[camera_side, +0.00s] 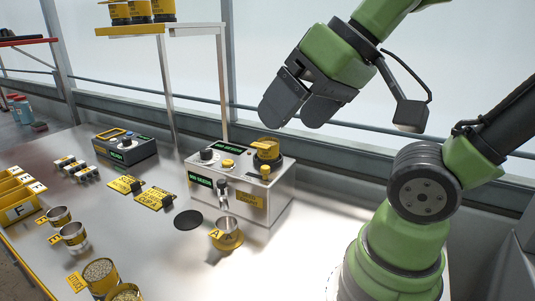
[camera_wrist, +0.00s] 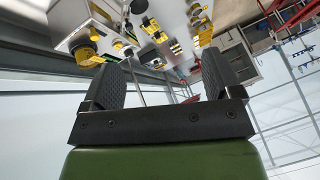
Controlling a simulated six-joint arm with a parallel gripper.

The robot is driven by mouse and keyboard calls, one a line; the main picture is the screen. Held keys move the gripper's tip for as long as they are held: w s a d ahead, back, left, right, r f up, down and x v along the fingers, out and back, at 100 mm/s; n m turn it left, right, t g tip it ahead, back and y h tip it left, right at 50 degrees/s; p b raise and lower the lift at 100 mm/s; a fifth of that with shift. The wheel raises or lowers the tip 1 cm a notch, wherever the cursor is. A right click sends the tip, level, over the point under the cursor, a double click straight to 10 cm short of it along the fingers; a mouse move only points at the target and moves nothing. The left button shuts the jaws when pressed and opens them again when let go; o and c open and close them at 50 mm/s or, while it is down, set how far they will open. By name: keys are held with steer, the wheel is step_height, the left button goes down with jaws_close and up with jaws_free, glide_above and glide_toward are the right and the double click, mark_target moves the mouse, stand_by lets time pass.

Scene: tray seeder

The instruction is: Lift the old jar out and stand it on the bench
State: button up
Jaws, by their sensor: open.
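A jar with a yellow top (camera_side: 266,150) sits upright in the top of the grey seeder (camera_side: 281,196), at its right side. I take it to be the old jar; its lower part is hidden in the seeder. In the wrist view its yellow top (camera_wrist: 85,53) shows at upper left. My gripper (camera_side: 298,108) is open and empty, above the seeder and apart from the jar. Its two dark fingers also show spread in the wrist view (camera_wrist: 162,82), with nothing between them.
Yellow-black jars (camera_side: 140,10) stand on a raised shelf (camera_side: 130,30). Metal cups (camera_side: 73,234), yellow bins (camera_side: 22,200) and a control box (camera_side: 126,150) occupy the left. Bare bench lies right of the seeder.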

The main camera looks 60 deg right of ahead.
steer(key=w+d+r+n+g+h, duration=0.1)
steer(key=w+d+n+g, duration=0.1)
steer(key=w+d+n, duration=0.4)
steer(key=n+g, duration=0.3)
steer(key=n, duration=0.4)
glide_above(267, 148)
steer(key=a, duration=0.2)
step_height(267, 148, down, 4)
steer(key=d+f+n, duration=0.1)
steer(key=d+f, duration=0.1)
steer(key=f, duration=0.1)
steer(key=w+d+f+n+g, duration=0.1)
steer(key=d+f+n, duration=0.1)
steer(key=f, duration=0.1)
steer(key=w+d+f+n, duration=0.1)
steer(key=d+f, duration=0.1)
steer(key=f, duration=0.1)
steer(key=shift+d+f+g+h, duration=0.15)
steer(key=shift+f+g+h, duration=0.15)
steer(key=shift+f+g, duration=0.1)
steer(key=f, duration=0.5)
steer(key=shift+w+a+f, duration=0.1)
steer(key=shift+a+f, duration=0.1)
steer(key=shift+f, duration=0.15)
steer(key=shift+c, duration=0.4)
steer(key=c, duration=0.9)
